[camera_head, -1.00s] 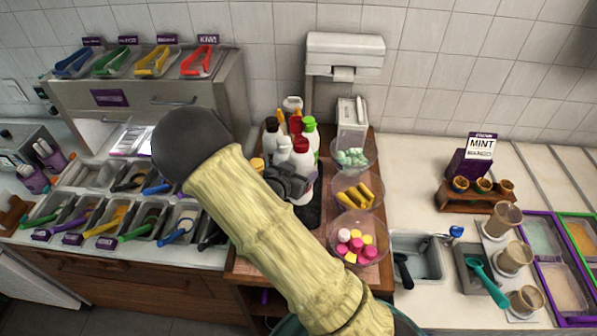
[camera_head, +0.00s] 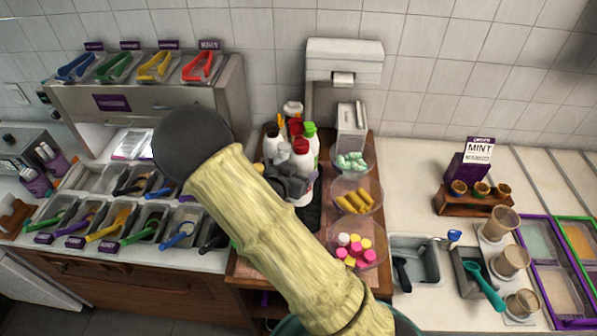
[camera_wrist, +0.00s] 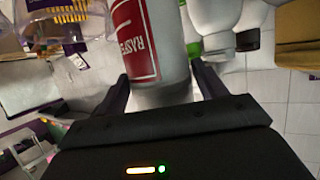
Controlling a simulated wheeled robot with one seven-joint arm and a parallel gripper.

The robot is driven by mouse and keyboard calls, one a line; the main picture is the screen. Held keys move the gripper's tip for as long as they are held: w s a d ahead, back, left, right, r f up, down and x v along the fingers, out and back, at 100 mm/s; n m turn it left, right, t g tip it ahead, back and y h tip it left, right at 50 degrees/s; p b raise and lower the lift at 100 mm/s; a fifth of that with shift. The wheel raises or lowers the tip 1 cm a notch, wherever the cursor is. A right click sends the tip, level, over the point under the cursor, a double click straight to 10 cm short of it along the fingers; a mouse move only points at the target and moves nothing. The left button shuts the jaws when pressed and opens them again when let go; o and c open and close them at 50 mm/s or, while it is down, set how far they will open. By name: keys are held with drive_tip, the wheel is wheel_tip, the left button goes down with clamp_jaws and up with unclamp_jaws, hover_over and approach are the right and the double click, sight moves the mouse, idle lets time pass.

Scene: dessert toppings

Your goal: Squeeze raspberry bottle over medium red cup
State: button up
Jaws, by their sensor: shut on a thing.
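The raspberry bottle is white with a red label reading "RASPB…" and fills the middle of the wrist view (camera_wrist: 137,38). My gripper's two dark fingers, seen in the wrist view (camera_wrist: 162,88), are shut on the bottle from both sides. It appears upright among the other bottles; its base is hidden. Several cups (camera_head: 503,222) stand at the right of the counter. I cannot tell which is the medium red cup.
A bottle with a green cap (camera_head: 311,145) and others crowd close behind. Clear bowls of toppings (camera_head: 357,195) stand to the right. A metal bin (camera_head: 416,262) lies between them and the cups. My arm hides the tray's left front.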

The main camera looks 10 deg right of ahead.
sight(296, 160)
drive_tip(key=shift+r+p, duration=1.85)
drive_tip(key=shift+r, duration=0.8)
drive_tip(key=shift+f, duration=0.1)
